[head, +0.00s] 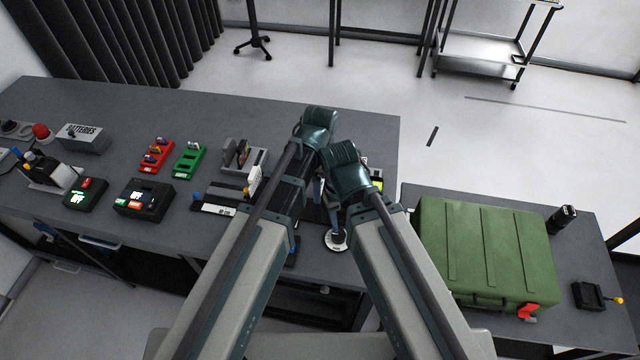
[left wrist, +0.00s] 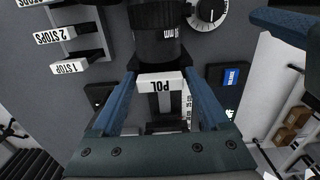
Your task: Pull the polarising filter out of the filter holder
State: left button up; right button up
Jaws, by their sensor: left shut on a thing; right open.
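The polarising filter (left wrist: 161,82), with a white "POL" label, shows in the left wrist view just in front of a black lens barrel (left wrist: 158,40). My left gripper (left wrist: 165,100) has its two blue fingers on either side of the label and is shut on the filter. The dark filter holder (left wrist: 160,66) is partly hidden behind the label, so I cannot tell how deep the filter sits in it. In the head view my forearms hide the filter and my left gripper. My right gripper (head: 334,212) is open and empty, pointing down beside the left one.
A round dial (left wrist: 208,13) is beside the lens, and it also shows in the head view (head: 336,242). Slots with "1 STOP" and "2 STOPS" filters (left wrist: 58,36) are at left. A green case (head: 484,250) stands on the right bench. The bench's back middle is clear.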

pick_arm(q)
jog(key=shift+r, duration=0.2)
jog(key=shift+c, duration=0.2)
jog(key=shift+r+p, duration=3.7)
jog(key=shift+p, duration=0.15)
